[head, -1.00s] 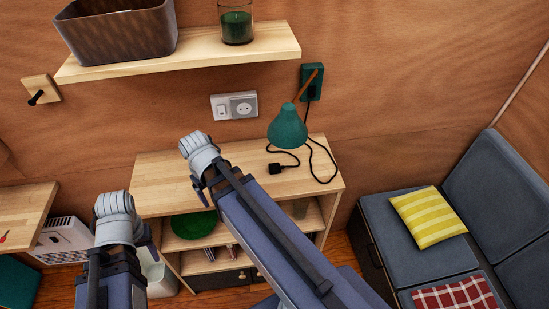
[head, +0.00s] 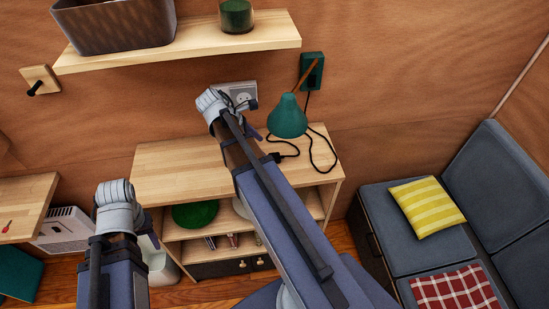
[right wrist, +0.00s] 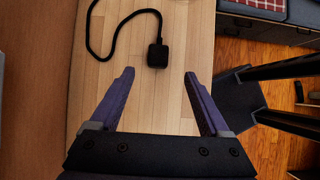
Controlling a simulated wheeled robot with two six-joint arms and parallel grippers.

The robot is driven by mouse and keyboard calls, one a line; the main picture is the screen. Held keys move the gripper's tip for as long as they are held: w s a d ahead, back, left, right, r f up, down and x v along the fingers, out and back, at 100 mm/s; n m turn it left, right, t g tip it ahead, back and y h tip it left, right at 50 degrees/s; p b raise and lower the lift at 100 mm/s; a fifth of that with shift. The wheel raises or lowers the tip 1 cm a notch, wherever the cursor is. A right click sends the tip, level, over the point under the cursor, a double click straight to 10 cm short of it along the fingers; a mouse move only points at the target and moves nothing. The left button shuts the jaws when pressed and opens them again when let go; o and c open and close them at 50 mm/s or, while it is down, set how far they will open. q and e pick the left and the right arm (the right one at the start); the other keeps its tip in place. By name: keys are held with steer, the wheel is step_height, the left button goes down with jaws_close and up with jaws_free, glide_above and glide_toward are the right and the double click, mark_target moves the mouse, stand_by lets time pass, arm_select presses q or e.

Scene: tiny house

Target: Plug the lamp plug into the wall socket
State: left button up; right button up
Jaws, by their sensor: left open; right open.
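The black lamp plug (head: 276,157) lies on the wooden cabinet top (head: 170,170), its cable running to the green wall lamp (head: 288,117). In the right wrist view the plug (right wrist: 158,54) lies just beyond my open fingertips, midway between them and untouched. My right gripper (head: 256,118) is open and empty above the cabinet near the wall; it also shows in the right wrist view (right wrist: 159,75). The white wall socket (head: 243,95) is partly hidden behind my right gripper. My left gripper (head: 140,225) is open at lower left, in front of the cabinet, its fingers mostly hidden.
A wall shelf (head: 200,45) above carries a basket (head: 115,25) and a green candle (head: 236,15). A grey sofa (head: 390,235) stands at right. The cabinet's lower shelves hold a green bowl (head: 195,214). The left part of the cabinet top is clear.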

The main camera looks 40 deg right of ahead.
mark_target(274, 156)
steer(key=shift+b+x, duration=1)
steer(key=shift+x, duration=0.15)
steer(key=shift+f, duration=0.15)
steer(key=shift+d, duration=0.1)
steer(key=b+x, duration=0.4)
steer(key=x, duration=0.1)
steer(key=shift+d+f, duration=0.1)
steer(key=shift+d, duration=0.1)
jaws_close()
